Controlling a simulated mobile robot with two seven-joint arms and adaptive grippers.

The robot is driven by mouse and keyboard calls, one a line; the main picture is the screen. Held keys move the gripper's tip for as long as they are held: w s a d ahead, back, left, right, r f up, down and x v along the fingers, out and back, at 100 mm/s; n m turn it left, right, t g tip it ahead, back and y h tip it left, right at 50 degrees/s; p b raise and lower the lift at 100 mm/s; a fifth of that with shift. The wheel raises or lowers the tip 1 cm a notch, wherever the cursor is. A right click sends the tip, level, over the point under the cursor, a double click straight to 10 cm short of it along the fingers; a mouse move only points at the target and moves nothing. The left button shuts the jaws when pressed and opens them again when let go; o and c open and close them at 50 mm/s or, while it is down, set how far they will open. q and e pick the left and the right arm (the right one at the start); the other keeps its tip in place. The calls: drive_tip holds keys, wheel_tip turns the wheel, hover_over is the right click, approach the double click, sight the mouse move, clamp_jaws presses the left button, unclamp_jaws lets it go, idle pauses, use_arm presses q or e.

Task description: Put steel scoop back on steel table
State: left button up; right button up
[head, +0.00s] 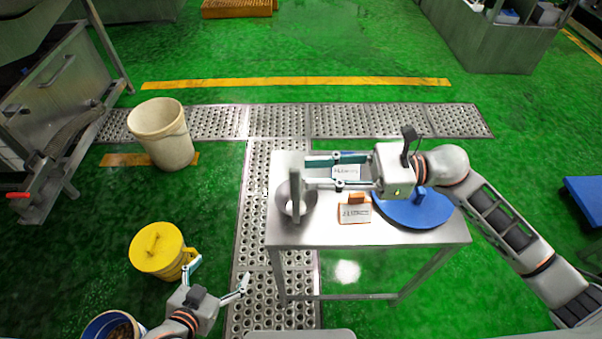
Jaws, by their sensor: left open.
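The steel scoop (284,207) is at the left end of the steel table (330,232), its grey handle rising toward the camera. It appears to rest on the table top. My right gripper (308,171) reaches in from the right above the table, its two fingers spread apart and pointing left. Their tips are close to the scoop handle; I cannot tell if the lower one touches it. My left gripper (218,275) is open and empty at the lower left, between the yellow lidded container (155,250) and the table.
A blue round lid (425,215) lies on the table's right part, partly under my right arm. Small labelled cards (354,214) lie mid-table. A cream bucket (160,133) stands on the floor at left. A blue-rimmed bucket (97,326) with brown contents is at bottom left.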

use_arm(q)
drive_tip(key=f+b, duration=0.1)
drive_tip(key=f, duration=0.1)
drive_tip(key=f+b, duration=0.1)
drive_tip(key=shift+s+f, duration=0.35)
drive_tip(key=shift+s, duration=0.05)
use_arm(e)
drive_tip(key=d, duration=0.8)
use_arm(q)
drive_tip(key=shift+w+r, duration=0.1)
drive_tip(key=shift+r, duration=0.1)
use_arm(e)
drive_tip(key=shift+a, duration=0.1)
drive_tip(key=shift+s, duration=0.1)
